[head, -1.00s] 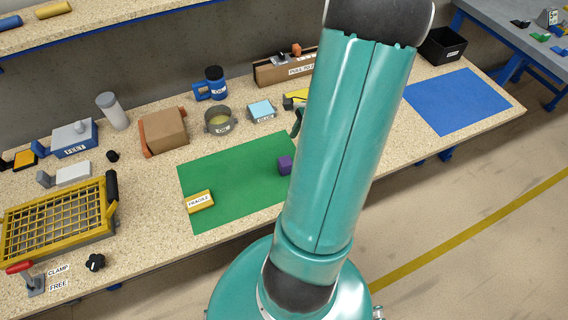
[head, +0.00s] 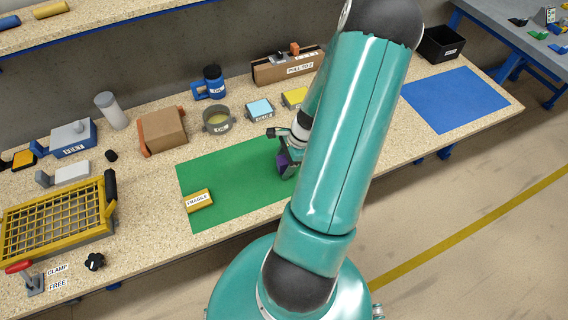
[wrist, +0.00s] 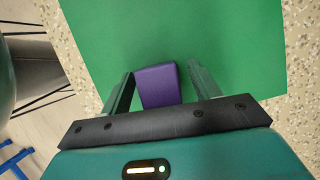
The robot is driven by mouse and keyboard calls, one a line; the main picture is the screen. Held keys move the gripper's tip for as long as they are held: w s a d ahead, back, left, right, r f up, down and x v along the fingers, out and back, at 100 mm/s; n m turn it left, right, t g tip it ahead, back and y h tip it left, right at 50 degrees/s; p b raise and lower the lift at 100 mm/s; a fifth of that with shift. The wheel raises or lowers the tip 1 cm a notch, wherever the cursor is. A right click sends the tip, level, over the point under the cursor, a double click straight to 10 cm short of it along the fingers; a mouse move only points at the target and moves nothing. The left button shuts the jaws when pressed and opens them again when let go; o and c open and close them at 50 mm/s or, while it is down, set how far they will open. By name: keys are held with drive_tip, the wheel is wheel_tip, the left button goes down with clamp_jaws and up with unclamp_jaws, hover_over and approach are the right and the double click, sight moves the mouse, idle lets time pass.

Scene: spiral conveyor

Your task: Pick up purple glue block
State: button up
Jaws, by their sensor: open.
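The purple glue block (wrist: 158,86) lies on the green mat (wrist: 250,50) in the wrist view, between the two fingers of my open gripper (wrist: 160,90). A gap shows between the block and the right finger; the left finger is close beside it, and I cannot tell whether they touch. In the head view the block (head: 284,160) is partly hidden by my gripper (head: 283,148), near the right part of the green mat (head: 230,165). My arm covers the mat's right edge.
A yellow block labelled FRAGILE (head: 199,201) lies on the mat's front left. A blue mat (head: 455,100) on the right is bare.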

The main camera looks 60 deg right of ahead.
drive_tip(key=c, duration=1.1)
drive_tip(key=shift+o, duration=0.2)
drive_tip(key=shift+r, duration=0.1)
drive_tip(key=shift+r, duration=0.6)
drive_tip(key=s+a+r, duration=0.3)
drive_tip(key=s+r, duration=0.2)
drive_tip(key=s, duration=0.1)
drive_tip(key=s+a+r, duration=0.3)
drive_tip(key=s+r, duration=0.3)
drive_tip(key=shift+s+a+r, duration=0.2)
drive_tip(key=shift+a+r, duration=0.05)
drive_tip(key=shift+r, duration=0.05)
